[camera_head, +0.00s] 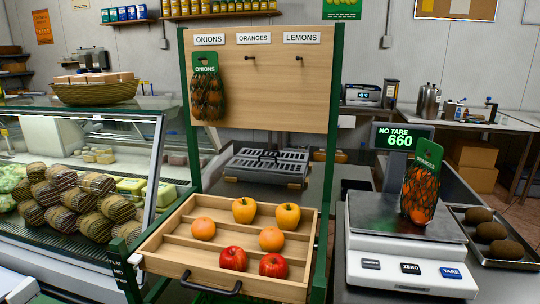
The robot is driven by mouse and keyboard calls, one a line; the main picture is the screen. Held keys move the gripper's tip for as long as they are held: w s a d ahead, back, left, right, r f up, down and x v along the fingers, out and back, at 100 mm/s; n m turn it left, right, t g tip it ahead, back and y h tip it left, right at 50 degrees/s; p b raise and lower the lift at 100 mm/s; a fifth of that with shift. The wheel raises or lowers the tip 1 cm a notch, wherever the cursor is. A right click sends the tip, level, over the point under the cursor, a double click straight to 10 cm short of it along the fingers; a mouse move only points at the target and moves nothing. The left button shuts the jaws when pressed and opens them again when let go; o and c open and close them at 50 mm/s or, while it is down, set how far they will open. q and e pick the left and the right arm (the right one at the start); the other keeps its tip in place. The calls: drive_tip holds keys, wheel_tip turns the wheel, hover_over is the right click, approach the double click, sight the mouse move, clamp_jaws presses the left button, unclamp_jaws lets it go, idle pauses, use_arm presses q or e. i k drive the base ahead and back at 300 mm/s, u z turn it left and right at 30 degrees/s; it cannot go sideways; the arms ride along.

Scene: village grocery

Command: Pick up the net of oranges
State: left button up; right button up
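The net of oranges (421,192) stands upright on the steel plate (395,215) of a white weighing scale (408,272) at the right. It has a dark mesh and a green header card with a slot near its top. The scale's display (402,138) reads NO TARE 660. Neither gripper's fingers show in the head view. A pale piece at the bottom left corner may be part of my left arm, but I cannot tell.
A net of onions (208,95) hangs on the wooden board (290,90); the oranges and lemons hooks are empty. A wooden drawer (170,262) holds loose fruit. A tray (515,262) of brown produce lies right of the scale. A glass display case (90,125) stands left.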

sight(418, 200)
drive_tip(key=z, duration=0.35)
drive_tip(key=k, duration=0.5)
drive_tip(key=z, duration=1.45)
drive_tip(key=i, duration=0.85)
drive_tip(key=u, duration=0.75)
drive_tip(key=i, duration=0.5)
drive_tip(key=u, duration=0.6)
